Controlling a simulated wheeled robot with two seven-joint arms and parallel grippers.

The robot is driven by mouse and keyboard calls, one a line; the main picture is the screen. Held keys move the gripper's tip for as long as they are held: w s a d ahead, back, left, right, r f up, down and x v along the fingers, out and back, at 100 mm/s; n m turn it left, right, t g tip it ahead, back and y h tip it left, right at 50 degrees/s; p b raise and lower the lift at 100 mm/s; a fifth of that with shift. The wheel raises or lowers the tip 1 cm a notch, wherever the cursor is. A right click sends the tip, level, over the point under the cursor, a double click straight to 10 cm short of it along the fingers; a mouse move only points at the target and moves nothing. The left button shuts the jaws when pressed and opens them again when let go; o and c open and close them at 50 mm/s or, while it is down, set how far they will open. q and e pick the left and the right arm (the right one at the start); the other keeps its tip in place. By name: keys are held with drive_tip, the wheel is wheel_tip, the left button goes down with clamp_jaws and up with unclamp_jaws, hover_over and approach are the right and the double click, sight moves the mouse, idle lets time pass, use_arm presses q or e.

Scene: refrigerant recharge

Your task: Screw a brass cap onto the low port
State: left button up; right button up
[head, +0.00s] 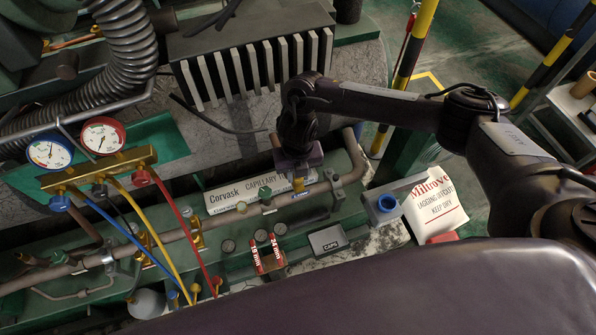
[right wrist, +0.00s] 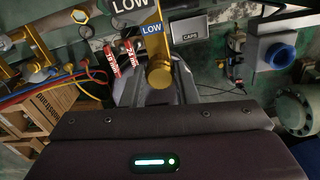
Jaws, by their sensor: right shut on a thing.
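My right gripper (head: 299,184) hangs over the pipe at the middle of the bench in the head view. It is shut on a brass cap (right wrist: 159,75), which shows as a round brass end in front of the fingers in the right wrist view. The low port (right wrist: 148,45) is marked by LOW tags and lies directly behind the cap in that view. I cannot tell whether the cap touches the port or has threaded on. The head view shows only a little brass under the gripper. My left gripper is out of view.
A grey CAPS tray (head: 328,242) and red 19 mm and 24 mm tools (head: 267,255) lie in front of the pipe. A gauge manifold (head: 98,170) with blue, yellow and red hoses is at left.

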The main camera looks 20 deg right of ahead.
drive_tip(key=shift+r+m+p, duration=0.1)
drive_tip(key=shift+m+p, duration=0.45)
drive_tip(key=shift+m, duration=0.05)
drive_tip(key=shift+m+p, duration=0.75)
drive_tip(key=shift+m, duration=0.25)
drive_tip(key=o, duration=1)
